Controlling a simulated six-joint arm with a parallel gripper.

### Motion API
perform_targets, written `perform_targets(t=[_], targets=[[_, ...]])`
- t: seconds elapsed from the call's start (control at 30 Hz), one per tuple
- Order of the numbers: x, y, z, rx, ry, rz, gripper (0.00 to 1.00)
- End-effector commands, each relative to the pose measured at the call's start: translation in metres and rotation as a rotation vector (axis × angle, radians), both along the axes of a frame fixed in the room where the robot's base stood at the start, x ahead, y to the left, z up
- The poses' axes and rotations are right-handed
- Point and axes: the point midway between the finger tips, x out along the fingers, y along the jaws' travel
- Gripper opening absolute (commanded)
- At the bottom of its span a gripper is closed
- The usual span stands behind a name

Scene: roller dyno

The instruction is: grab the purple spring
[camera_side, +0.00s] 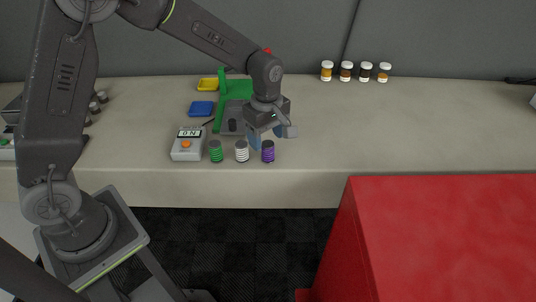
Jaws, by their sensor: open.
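The purple spring (268,153) stands upright near the front edge of the bench, at the right end of a row of three springs. The white spring (242,153) stands just left of it, and the green spring (216,153) is at the left end. My gripper (265,137) is open and points down just above and behind the purple spring. Its bluish fingers look close to the spring's top; whether they touch it cannot be told. No spring is in the gripper.
A grey box with an orange button (187,146) stands left of the springs. A green and grey device (234,100) is behind, with blue (201,109) and yellow (208,84) trays. Several jars (346,71) stand at the back. A red cabinet (450,230) stands in front.

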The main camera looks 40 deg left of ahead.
Motion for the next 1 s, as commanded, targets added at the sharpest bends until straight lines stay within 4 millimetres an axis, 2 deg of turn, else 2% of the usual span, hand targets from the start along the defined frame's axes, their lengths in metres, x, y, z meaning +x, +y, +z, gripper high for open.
perform_targets(t=[0.03,0.2,0.53,1.0], targets=[[0.0,-0.003,-0.01,0.001,0.005,-0.002,0.65],[0.001,-0.005,-0.031,0.0,0.004,-0.001,0.65],[0.001,-0.004,-0.037,0.0,0.001,-0.001,0.64],[0.001,-0.004,-0.036,0.0,0.0,-0.001,0.19]])
